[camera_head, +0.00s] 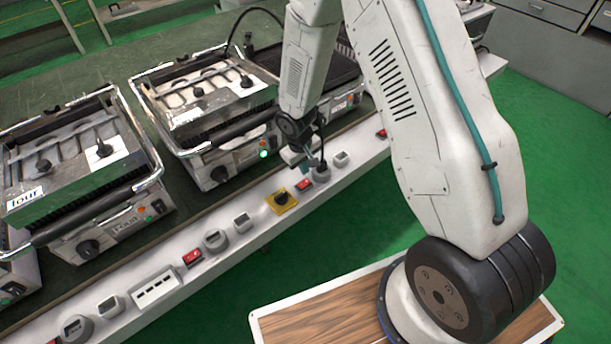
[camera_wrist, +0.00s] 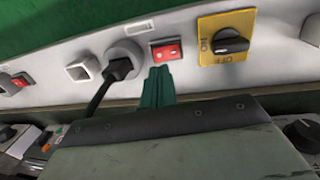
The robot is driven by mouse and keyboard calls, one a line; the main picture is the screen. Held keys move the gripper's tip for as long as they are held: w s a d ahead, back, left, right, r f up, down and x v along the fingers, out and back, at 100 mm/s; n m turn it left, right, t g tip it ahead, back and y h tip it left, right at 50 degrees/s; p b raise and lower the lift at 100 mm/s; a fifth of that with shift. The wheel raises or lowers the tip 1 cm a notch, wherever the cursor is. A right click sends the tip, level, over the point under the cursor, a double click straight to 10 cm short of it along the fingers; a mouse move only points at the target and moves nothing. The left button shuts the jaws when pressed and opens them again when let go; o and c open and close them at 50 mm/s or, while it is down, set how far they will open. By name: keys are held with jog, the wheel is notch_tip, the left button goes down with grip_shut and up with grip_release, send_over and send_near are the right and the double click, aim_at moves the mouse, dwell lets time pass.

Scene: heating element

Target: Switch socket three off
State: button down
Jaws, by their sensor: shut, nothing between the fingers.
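My gripper (camera_head: 312,163) is shut and empty, with its teal fingers (camera_wrist: 158,84) pointing at the white socket rail (camera_head: 240,222). In the wrist view the fingertips are just below a red rocker switch (camera_wrist: 166,53); I cannot tell if they touch it. This switch (camera_head: 304,185) is also in the head view, left of the gripper. Beside it is a round socket (camera_wrist: 124,55) with a black plug (camera_wrist: 119,69) in it. On the other side is a yellow plate with a black rotary knob (camera_wrist: 228,42). No socket number is readable.
More red switches (camera_head: 192,258) and sockets (camera_head: 215,240) line the rail. Contact grills (camera_head: 90,165) stand behind it; the middle one (camera_head: 200,90) has a lit green lamp (camera_head: 263,154). The plug's black cable (camera_wrist: 98,101) runs near the fingers. Green floor lies in front.

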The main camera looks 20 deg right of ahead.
aim_at(307, 182)
jog(key=shift+d+f, duration=0.15)
jog(key=shift+f, duration=1.1)
jog(key=shift+d+f, duration=0.15)
jog(key=shift+f, duration=1.05)
jog(key=shift+d+f, duration=0.1)
jog(key=shift+f, duration=0.1)
jog(key=shift+s+a+r, duration=0.1)
jog(key=shift+s+a, duration=0.1)
jog(key=shift+a, duration=0.6)
jog(key=shift+r, duration=0.1)
notch_tip(307, 182, up, 24)
jog(key=a, duration=0.3)
jog(key=shift+s, duration=0.4)
